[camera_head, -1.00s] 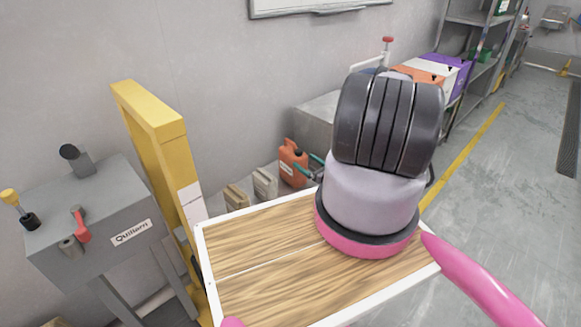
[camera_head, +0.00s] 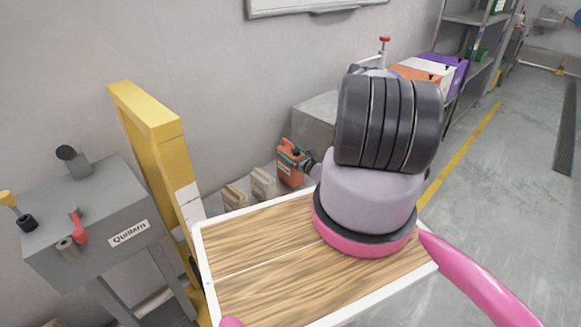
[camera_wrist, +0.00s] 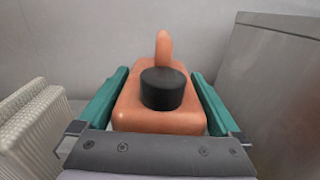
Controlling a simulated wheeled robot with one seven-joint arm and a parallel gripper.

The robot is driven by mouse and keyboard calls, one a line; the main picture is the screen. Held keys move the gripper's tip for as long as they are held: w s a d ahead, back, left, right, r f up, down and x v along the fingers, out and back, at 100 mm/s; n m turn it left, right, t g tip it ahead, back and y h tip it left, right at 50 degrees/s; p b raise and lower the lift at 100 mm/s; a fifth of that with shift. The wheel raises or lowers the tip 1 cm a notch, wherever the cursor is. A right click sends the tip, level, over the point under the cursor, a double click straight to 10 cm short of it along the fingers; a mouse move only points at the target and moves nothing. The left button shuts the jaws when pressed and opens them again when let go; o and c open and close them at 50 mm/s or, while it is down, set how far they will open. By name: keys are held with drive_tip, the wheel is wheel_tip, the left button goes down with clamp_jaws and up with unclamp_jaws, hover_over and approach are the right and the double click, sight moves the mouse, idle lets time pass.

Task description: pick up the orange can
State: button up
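The orange can (camera_head: 287,175) stands on the floor by the wall in the head view, partly hidden by my gripper and arm. In the wrist view the orange can (camera_wrist: 162,118) fills the middle, with its black cap (camera_wrist: 162,90) facing the camera and an orange upright part behind the cap. My gripper (camera_head: 291,153) is at the top of the can. Its teal fingers (camera_wrist: 160,88) lie open on either side of the can, close to its sides. I cannot tell whether they touch it.
Beige cans (camera_head: 263,184) stand left of the orange can; one ribbed can (camera_wrist: 35,128) is near the left finger. A grey box (camera_head: 315,120) stands close on the right. A yellow post (camera_head: 155,150) and grey machine (camera_head: 90,220) are farther left.

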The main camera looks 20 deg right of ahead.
clamp_jaws()
drive_tip(key=shift+r, duration=0.1)
